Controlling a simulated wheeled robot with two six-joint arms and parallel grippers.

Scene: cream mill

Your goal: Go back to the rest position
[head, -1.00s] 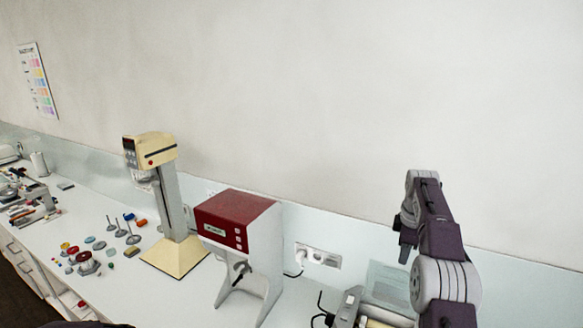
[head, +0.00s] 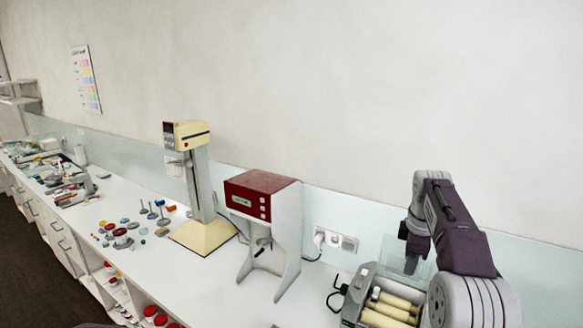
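My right arm comes in at the lower right of the head view, and its gripper (head: 411,250) hangs over the back of a roller mill (head: 352,310). The gripper's dark fingers point down, and I cannot tell whether they are open or shut. Nothing is visibly held in it. My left gripper is not in view.
A red and white machine (head: 262,205) stands on the white counter (head: 205,285), left of the mill. A cream mixer on a stand (head: 200,190) is further left. Small tools and lids (head: 122,243) lie beyond. Wall sockets (head: 335,240) are behind. The counter front is clear.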

